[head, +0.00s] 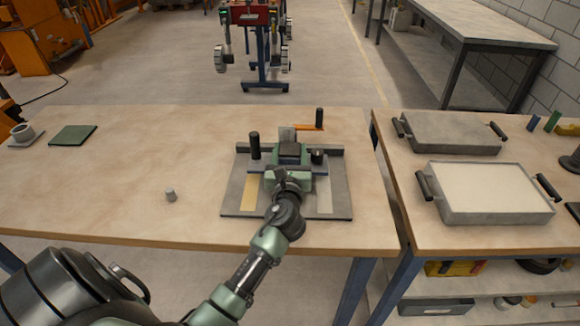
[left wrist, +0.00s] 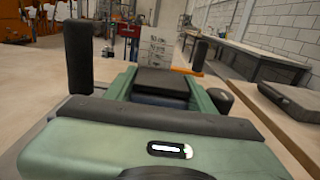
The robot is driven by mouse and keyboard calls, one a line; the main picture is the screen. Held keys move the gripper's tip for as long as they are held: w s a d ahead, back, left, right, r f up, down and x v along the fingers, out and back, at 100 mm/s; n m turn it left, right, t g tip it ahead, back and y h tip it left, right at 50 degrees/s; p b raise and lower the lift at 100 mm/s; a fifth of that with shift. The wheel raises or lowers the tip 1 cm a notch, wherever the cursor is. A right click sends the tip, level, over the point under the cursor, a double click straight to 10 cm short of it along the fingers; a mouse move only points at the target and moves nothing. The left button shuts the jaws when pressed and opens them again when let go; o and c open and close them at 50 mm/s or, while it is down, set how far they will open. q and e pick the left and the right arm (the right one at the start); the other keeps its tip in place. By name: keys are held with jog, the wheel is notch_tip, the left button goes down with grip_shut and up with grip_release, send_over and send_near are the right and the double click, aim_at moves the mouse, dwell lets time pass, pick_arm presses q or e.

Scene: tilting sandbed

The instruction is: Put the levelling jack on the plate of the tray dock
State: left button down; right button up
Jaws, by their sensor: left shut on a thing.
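My left gripper (head: 289,152) reaches over the tray dock (head: 338,190) on the front table. Its green fingers are shut on a dark, flat-topped block (head: 290,149), apparently the levelling jack, which also shows between the fingers in the left wrist view (left wrist: 160,82). Just beyond is a grey upright block (head: 287,134) with an orange crank arm (head: 308,128); I cannot tell whether it belongs to the held thing or the dock. Gripper and arm hide the middle of the dock's plate, so contact beneath the held block cannot be told. My right gripper is not in view.
On the right table are a sand-filled tray (head: 493,219) and a grey lidded tray (head: 450,134). The table's left middle is clear.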

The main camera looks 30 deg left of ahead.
aim_at(290, 163)
pick_arm(q)
jog(key=shift+f+b, duration=0.7)
jog(key=shift+f, duration=1.25)
jog(key=shift+f, duration=0.1)
jog(key=c, duration=0.5)
grip_release()
jog(key=shift+f, duration=0.1)
jog(key=shift+r, duration=0.25)
jog(key=v, duration=1.2)
jog(key=shift+d+f+b, duration=0.1)
jog(key=shift+f+b, duration=0.05)
jog(key=shift+b, duration=0.2)
